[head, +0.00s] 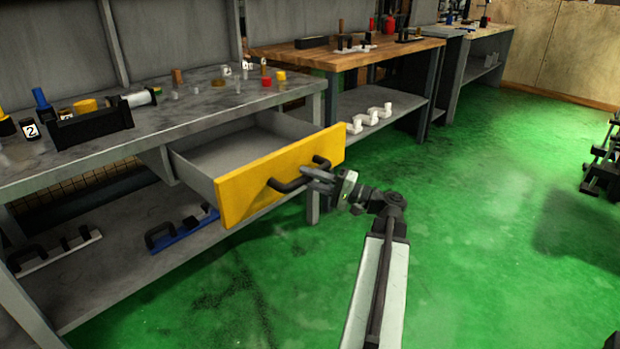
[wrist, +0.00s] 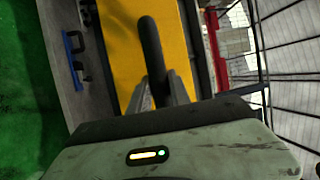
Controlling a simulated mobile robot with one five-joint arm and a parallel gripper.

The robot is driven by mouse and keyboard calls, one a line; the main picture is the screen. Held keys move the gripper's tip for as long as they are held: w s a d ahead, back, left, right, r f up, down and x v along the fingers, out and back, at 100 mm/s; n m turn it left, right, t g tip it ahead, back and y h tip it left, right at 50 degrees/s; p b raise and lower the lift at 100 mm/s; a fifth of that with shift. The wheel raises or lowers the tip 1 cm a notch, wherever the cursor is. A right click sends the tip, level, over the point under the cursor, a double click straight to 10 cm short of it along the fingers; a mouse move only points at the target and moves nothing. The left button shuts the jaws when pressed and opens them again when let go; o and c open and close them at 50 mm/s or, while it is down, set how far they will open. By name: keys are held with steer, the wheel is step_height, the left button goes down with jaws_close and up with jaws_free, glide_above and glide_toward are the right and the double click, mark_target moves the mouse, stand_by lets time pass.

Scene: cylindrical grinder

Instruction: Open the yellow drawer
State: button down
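The yellow drawer (head: 240,188) is pulled out from under the grey workbench, and its grey inside shows empty. Its black bar handle (head: 292,182) is on the yellow front. My gripper (head: 318,177) is at the right part of the handle, in front of the drawer. In the wrist view the yellow front (wrist: 147,55) fills the middle, and the dark handle (wrist: 152,50) runs down between the two fingers of my gripper (wrist: 160,92). The fingers are at the handle, but whether they press on it is hard to see.
The grey workbench top (head: 200,112) carries several small parts and a black holder (head: 92,126). A blue handled piece (head: 183,238) lies on the lower shelf. A wooden-topped bench (head: 350,55) stands behind.

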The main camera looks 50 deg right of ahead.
steer(key=c, duration=1.2)
jaws_free()
steer(key=b+v, duration=0.1)
steer(key=v, duration=0.7)
